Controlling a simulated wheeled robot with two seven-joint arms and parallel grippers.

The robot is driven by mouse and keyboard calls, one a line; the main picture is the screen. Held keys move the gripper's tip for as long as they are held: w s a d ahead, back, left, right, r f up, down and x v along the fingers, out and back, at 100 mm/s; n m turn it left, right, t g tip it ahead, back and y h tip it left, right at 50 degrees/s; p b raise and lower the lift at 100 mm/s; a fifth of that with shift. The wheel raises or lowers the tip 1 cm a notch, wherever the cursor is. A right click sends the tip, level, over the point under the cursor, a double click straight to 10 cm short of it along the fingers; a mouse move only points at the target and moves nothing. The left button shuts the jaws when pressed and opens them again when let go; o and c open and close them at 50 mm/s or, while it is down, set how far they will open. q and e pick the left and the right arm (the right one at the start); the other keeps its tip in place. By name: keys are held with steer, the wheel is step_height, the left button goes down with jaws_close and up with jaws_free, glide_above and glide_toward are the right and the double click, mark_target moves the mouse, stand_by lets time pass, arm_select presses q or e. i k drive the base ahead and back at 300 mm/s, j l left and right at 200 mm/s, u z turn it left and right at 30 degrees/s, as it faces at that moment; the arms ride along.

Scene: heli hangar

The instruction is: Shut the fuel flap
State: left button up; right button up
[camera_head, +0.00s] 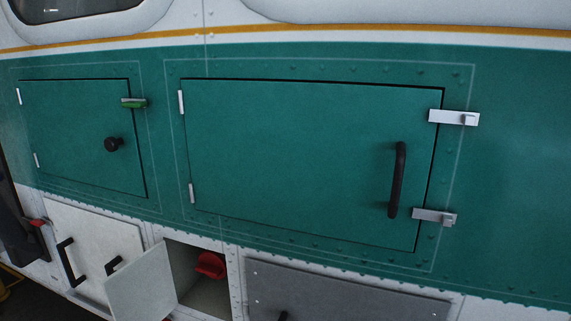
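The fuel flap, a small pale panel (141,284), stands open at the bottom left of the head view. It swings out to the left of a square recess, and its lower edge is cut off by the picture. Inside the recess (205,292) is a red cap (211,265). A black handle (114,265) shows just beyond the flap's left edge; I cannot tell whether it belongs to the flap. Neither of my grippers is in view.
Above are a large shut green door (290,160) with a black bar handle (397,180) and latches, and a smaller shut green door (75,135) with a knob. Left of the flap is a white panel (85,235); right of the recess is a grey panel (340,292).

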mark_target(144, 289)
steer(key=z, duration=0.35)
steer(key=j+z, duration=0.85)
steer(key=k+j+z, duration=0.1)
steer(key=j, duration=0.35)
steer(key=k+j+z, duration=0.15)
steer(key=j, duration=0.3)
steer(key=k+j+z, duration=0.1)
steer(key=k+j, duration=0.2)
steer(key=k+j+z, duration=0.1)
steer(key=j, duration=0.4)
steer(key=k+j, duration=0.35)
steer(key=j, duration=0.3)
steer(key=k+j, duration=0.2)
steer(key=j, duration=0.1)
